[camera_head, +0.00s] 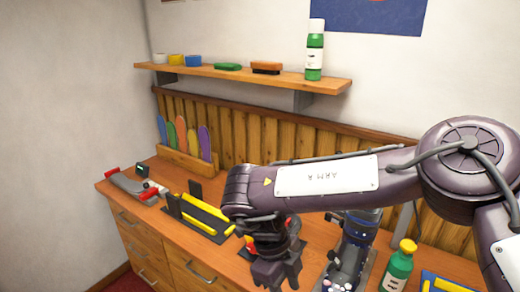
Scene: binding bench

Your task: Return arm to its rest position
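My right arm (325,177) comes in from the right and reaches across the bench, bent down at the wrist. Its dark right gripper (276,274) hangs over the front part of the wooden bench, pointing down. I cannot tell whether its fingers are apart or together, and no held thing shows clearly. A red and yellow thing (250,243) shows partly behind the wrist. My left gripper is not in view.
A black holder with yellow bars (206,218) lies left of the gripper. A grey-blue machine (352,255) and a green bottle (398,268) stand to its right. Farther left are a grey tool with red ends (135,187) and a rack (186,163). A shelf (222,76) hangs above.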

